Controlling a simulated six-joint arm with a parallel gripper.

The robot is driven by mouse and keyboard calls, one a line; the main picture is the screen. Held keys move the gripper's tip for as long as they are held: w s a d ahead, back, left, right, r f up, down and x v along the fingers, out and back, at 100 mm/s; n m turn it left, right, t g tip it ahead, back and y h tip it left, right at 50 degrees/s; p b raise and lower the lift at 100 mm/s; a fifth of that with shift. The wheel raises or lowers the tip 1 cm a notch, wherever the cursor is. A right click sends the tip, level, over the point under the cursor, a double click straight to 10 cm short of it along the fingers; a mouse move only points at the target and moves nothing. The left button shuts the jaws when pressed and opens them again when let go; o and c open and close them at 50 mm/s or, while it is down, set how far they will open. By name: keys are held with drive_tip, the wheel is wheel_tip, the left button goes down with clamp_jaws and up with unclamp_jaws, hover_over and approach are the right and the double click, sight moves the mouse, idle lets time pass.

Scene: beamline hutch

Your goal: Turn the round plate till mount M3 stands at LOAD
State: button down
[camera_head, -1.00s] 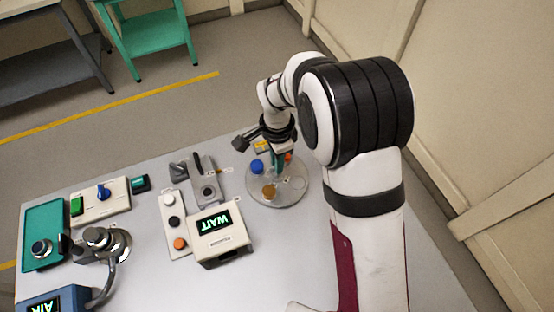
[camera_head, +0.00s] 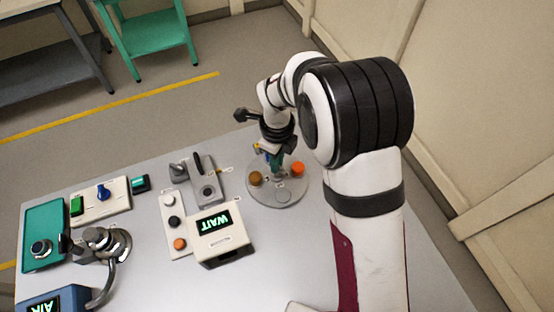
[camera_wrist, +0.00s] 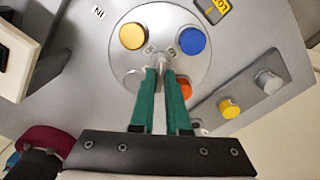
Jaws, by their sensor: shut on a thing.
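The round plate (camera_head: 262,196) lies on the table and carries coloured mounts. My gripper (camera_head: 279,170) stands over its middle; in the wrist view its green fingers (camera_wrist: 161,72) are shut on a small grey post at the plate's centre. A blue mount (camera_wrist: 192,41) sits at the plate's upper right in the wrist view, close to the yellow LOAD label (camera_wrist: 213,8), which is partly cut off. A gold mount (camera_wrist: 132,36) sits at its upper left. An orange mount (camera_wrist: 185,88) is partly behind the right finger. A grey spot (camera_wrist: 134,78) is bare. The mount numbers are too small to read.
A display box reading WAIT (camera_head: 220,236) stands just left of the plate. Beside it are a button strip (camera_head: 173,222) and a grey fixture (camera_head: 207,178). In the wrist view a yellow knob (camera_wrist: 229,108) lies beyond the plate. The table's front is clear.

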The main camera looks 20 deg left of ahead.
drive_tip(key=m, duration=0.5)
drive_tip(key=shift+m, duration=2.5)
drive_tip(key=shift+w+d, duration=0.1)
drive_tip(key=c, duration=0.9)
unclamp_jaws()
wheel_tip(320, 180, up, 16)
